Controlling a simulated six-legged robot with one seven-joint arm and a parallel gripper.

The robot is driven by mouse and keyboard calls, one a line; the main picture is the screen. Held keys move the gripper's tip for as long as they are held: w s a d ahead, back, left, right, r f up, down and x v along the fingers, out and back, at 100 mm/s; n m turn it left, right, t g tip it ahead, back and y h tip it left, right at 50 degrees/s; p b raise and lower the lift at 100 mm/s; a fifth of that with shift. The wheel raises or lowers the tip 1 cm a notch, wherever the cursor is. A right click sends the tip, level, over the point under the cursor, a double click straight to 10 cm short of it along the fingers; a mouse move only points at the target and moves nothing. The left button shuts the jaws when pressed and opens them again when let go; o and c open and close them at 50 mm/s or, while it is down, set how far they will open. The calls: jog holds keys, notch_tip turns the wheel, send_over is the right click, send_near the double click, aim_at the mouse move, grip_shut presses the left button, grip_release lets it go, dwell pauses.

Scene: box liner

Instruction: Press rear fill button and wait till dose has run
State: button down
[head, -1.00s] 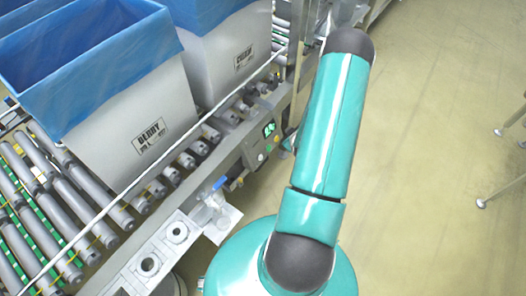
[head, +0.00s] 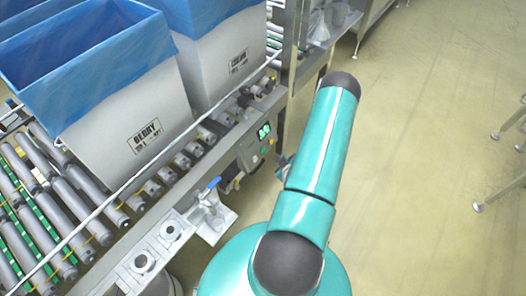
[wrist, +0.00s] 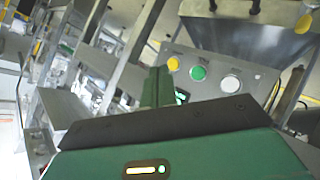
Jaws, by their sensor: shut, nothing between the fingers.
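In the wrist view a grey control panel (wrist: 255,78) carries a yellow button (wrist: 173,64), a green button (wrist: 198,73) and a white button (wrist: 230,83) in a row. Their labels are too small to read, so I cannot tell which is the rear fill button. My gripper (wrist: 157,82) is shut and empty, its green fingers standing in front of the panel's left part, below the yellow button. They partly cover a small lit display (wrist: 181,97). I cannot tell whether the fingertips touch the panel. In the head view a control box with a green-lit display (head: 264,131) sits beside the conveyor.
Two bins with blue liners, the near one (head: 135,125) and the far one (head: 225,65), stand on the roller conveyor (head: 85,205). A blue-handled valve (head: 208,188) is beside my base. A metal hopper (wrist: 250,35) hangs above the panel. The floor at right (head: 420,200) is mostly clear.

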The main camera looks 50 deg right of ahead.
aim_at(263, 150)
jog(key=shift+w, duration=0.15)
jog(key=w+f, duration=0.3)
jog(key=w, duration=0.5)
jog(key=shift+a, duration=0.4)
jog(key=shift+w, duration=0.15)
dwell(1.5)
jog(key=shift+w+f, duration=0.1)
jog(key=shift+w, duration=0.2)
jog(key=shift+w+f, duration=0.1)
jog(key=shift+w, duration=0.3)
dwell(1.3)
jog(key=shift+s, duration=0.15)
jog(key=shift+s+r, duration=0.25)
jog(key=shift+s, duration=0.4)
jog(key=shift+s, duration=0.15)
